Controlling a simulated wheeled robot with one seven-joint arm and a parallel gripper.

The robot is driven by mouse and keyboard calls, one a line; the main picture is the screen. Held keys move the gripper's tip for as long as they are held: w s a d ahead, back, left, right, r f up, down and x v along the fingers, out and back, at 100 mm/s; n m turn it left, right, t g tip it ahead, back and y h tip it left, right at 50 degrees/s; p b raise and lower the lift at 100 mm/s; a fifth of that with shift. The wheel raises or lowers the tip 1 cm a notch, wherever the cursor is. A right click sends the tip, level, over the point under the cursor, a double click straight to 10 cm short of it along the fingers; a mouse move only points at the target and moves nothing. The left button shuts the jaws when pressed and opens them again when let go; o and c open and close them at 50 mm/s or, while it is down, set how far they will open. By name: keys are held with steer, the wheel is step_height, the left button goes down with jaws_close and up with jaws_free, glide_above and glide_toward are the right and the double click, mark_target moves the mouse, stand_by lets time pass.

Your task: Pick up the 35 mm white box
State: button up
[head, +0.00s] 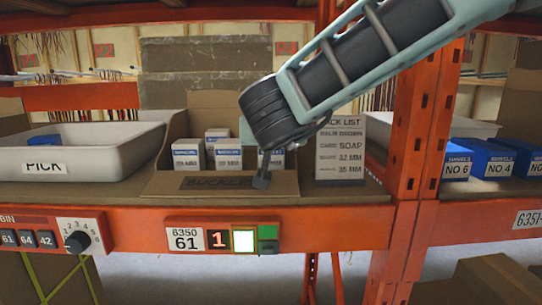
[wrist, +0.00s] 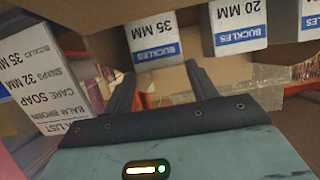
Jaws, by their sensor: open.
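The 35 mm white box (wrist: 152,40), with a blue BUCKLES band, shows upside down in the wrist view, just beyond my gripper (wrist: 161,78). My gripper is open, its two dark fingers spread with nothing visible between them. In the head view, my gripper (head: 262,180) points down at the front of the cardboard bin (head: 168,184). The rightmost white box (head: 277,160) there appears to be the 35 mm one, partly hidden behind my gripper. Whether a finger touches it cannot be told.
A 20 mm box (wrist: 238,22) stands beside it, with other white boxes (head: 188,154) in the bin. A pick list card (head: 340,150) stands right of the bin, near the orange post (head: 412,110). A white PICK tray (head: 95,165) is at left.

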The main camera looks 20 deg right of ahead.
steer(key=x, duration=0.3)
steer(key=shift+w+f, duration=0.2)
steer(key=shift+w, duration=0.1)
steer(key=c, duration=0.7)
